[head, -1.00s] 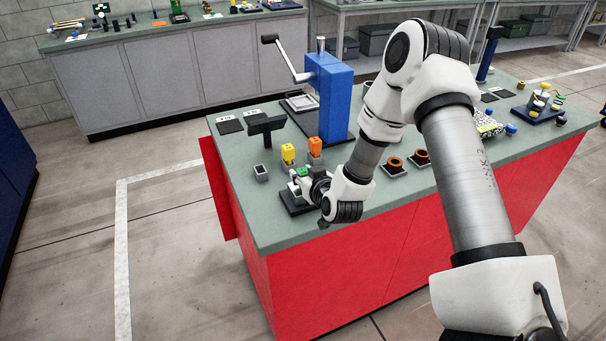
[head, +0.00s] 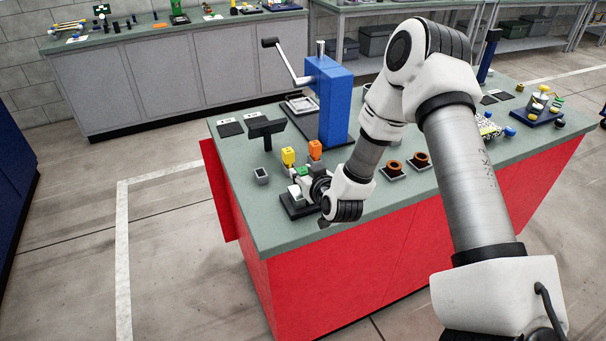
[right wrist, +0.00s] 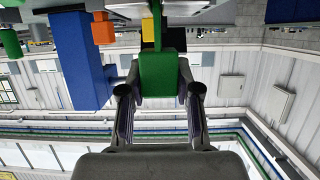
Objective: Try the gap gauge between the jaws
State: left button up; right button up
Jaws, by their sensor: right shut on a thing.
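My right gripper (head: 307,183) is low over the near left part of the bench. In the right wrist view its two fingers (right wrist: 160,93) are shut on a green block (right wrist: 160,72), which I take to be the gap gauge's handle. The green top (head: 302,171) also shows in the head view. Just below and left of the fingers is a black base (head: 298,210) with pale grey blocks (head: 295,191), apparently the jaws. The gripper partly hides them, and I cannot tell whether the gauge sits between them. My left gripper is not in view.
A yellow block (head: 288,156) and an orange block (head: 315,149) stand just behind the gripper. A small grey socket (head: 261,176) is to the left. A blue press (head: 332,95) rises behind. Two brown rings (head: 393,167) lie on dark pads to the right.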

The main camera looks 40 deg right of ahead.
jog(key=shift+r+p, duration=2.25)
jog(key=shift+r, duration=0.8)
